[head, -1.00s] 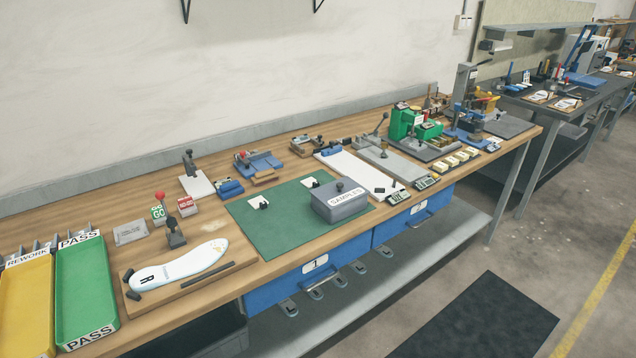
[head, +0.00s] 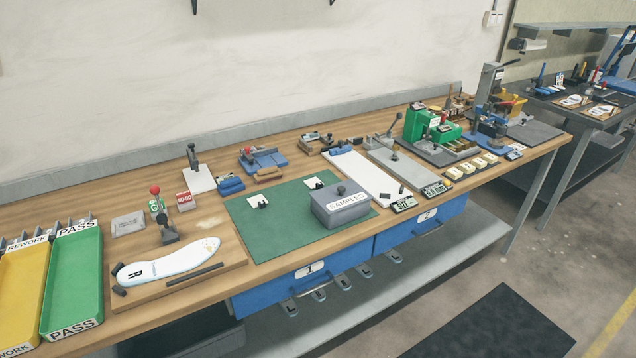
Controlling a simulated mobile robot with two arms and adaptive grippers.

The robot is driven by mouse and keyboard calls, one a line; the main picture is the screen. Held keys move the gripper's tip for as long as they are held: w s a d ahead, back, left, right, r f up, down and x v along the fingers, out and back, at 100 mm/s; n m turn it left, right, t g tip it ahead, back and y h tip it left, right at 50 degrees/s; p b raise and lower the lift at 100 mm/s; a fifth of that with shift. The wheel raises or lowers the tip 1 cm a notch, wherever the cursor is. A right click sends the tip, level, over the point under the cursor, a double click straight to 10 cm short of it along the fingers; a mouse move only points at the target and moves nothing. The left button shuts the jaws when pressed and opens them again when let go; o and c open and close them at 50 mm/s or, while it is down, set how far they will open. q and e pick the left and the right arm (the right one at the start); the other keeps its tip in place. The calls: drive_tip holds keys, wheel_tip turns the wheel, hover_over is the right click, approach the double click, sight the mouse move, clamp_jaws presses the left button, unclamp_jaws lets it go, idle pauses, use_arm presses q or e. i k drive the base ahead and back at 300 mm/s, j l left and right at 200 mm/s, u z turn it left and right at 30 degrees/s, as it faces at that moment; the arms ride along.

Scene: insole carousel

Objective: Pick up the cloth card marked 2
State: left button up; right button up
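I cannot make out a cloth card marked 2 at this size. Two small white pieces with dark marks lie on the green mat (head: 285,232): a front one (head: 258,201) and a back one (head: 314,184). Their marks are unreadable. A row of several small cream pieces, such as this one (head: 466,168), lies at the bench's right front, also unreadable. A numeral 2 seems to show on the label (head: 426,215) of the right blue drawer. Neither of my grippers is in view.
On the wooden bench (head: 222,222), a grey SAMPLES box (head: 325,212) stands on the mat's right part. A white insole (head: 170,264) lies on a board, beside the green PASS tray (head: 70,285) and yellow REWORK tray (head: 22,300). Fixtures crowd the back and right.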

sight(258, 200)
drive_tip(key=i+l+u, duration=0.45)
drive_tip(key=i+l, duration=0.4)
drive_tip(key=i, duration=0.1)
